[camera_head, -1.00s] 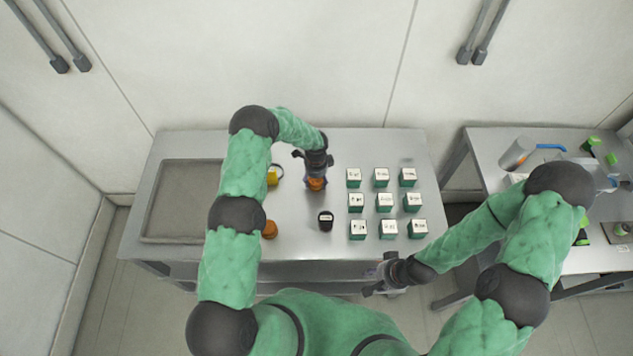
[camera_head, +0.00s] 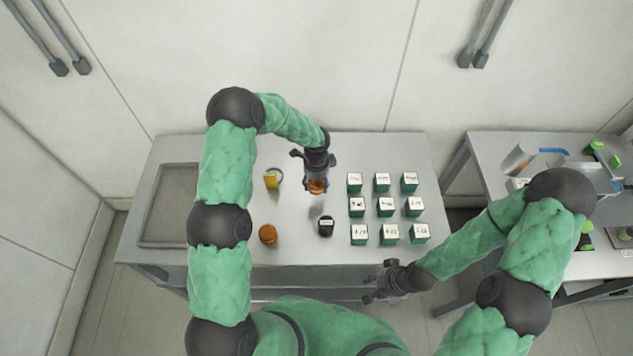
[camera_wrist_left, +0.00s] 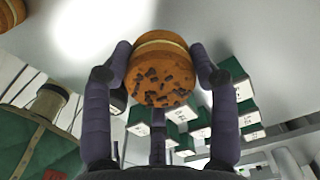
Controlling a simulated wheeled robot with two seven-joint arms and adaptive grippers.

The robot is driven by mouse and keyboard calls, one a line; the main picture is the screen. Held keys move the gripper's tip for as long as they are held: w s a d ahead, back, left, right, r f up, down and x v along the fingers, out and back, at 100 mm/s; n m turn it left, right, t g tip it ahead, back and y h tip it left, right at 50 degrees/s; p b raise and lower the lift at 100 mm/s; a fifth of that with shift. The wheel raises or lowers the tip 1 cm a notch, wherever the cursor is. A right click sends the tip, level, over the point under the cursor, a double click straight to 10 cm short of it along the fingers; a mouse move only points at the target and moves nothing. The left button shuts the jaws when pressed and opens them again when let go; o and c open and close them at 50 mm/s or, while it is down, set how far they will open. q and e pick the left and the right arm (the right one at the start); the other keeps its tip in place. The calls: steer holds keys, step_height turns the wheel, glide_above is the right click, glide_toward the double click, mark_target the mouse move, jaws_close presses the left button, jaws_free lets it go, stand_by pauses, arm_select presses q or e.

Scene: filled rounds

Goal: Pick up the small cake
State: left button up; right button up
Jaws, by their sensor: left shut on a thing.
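The small cake (camera_head: 316,187) is a round brown cake with dark chips on its face. It is between the fingers of my left gripper (camera_head: 317,180). In the left wrist view the small cake (camera_wrist_left: 160,78) sits between the two fingertips of that gripper (camera_wrist_left: 160,65), which is shut on it. It appears raised above the metal table (camera_head: 290,205), with a shadow below. My right gripper (camera_head: 376,288) is off the table's front edge, holding nothing I can see; its finger opening is unclear.
A second round brown item (camera_head: 267,233) lies at the front left. A yellow item (camera_head: 271,180) stands left of the held cake, and a black container (camera_head: 326,226) in front. Several green, white-topped boxes (camera_head: 385,206) stand in rows at right. A sunken basin (camera_head: 172,205) is at left.

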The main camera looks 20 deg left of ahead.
arm_select(q)
steer(key=s+d+r+b, duration=0.1)
steer(key=s+d+r, duration=0.1)
steer(key=s+r, duration=0.3)
steer(key=s, duration=0.4)
steer(key=shift+s+d+b, duration=0.2)
steer(key=shift+d+b, duration=0.15)
steer(key=shift+d, duration=0.05)
